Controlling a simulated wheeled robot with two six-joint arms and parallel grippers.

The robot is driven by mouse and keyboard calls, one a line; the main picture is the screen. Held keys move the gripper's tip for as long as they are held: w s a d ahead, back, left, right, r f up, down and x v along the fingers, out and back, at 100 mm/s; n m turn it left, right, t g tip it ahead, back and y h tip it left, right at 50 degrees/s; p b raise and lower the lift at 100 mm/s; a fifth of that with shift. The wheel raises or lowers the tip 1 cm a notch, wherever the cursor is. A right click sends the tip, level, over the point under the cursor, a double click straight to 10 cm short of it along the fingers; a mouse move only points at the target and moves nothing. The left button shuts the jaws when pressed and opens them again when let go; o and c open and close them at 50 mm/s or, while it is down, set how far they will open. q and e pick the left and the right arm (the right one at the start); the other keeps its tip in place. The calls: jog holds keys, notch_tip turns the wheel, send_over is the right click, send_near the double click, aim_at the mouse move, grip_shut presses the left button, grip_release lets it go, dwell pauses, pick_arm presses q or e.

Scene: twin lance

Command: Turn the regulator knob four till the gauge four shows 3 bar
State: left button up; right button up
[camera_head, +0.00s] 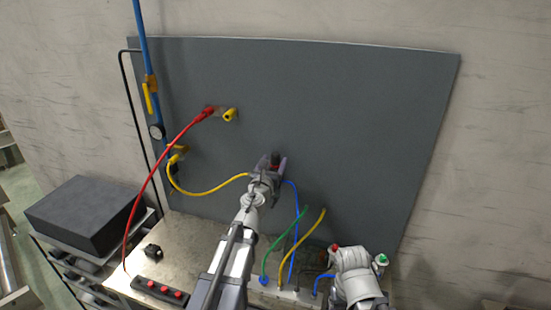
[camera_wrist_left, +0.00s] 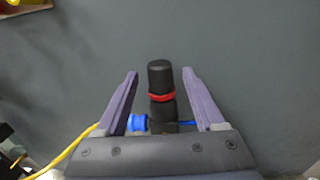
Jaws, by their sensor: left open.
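A black regulator knob with a red ring (camera_wrist_left: 160,80) stands out from the grey panel. My left gripper (camera_head: 274,163) is at the panel and hides most of this knob in the head view. In the left wrist view its two fingers (camera_wrist_left: 160,73) are open, one on each side of the knob, with a gap on both sides. No number shows on the knob. I cannot make out gauge four or its reading. My right arm (camera_head: 357,275) is at the lower right, and its fingers cannot be made out.
A yellow hose (camera_head: 208,192) and a blue hose (camera_head: 294,205) run to the regulator area. A red hose (camera_head: 160,163) crosses the panel's left side. A small round gauge (camera_head: 156,131) sits on the blue pipe (camera_head: 143,40). The panel's upper right (camera_head: 380,110) is clear.

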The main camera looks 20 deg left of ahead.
aim_at(274, 160)
pick_arm(q)
jog(key=w, duration=0.3)
jog(key=shift+s, duration=0.1)
jog(key=shift+c, duration=0.4)
grip_shut()
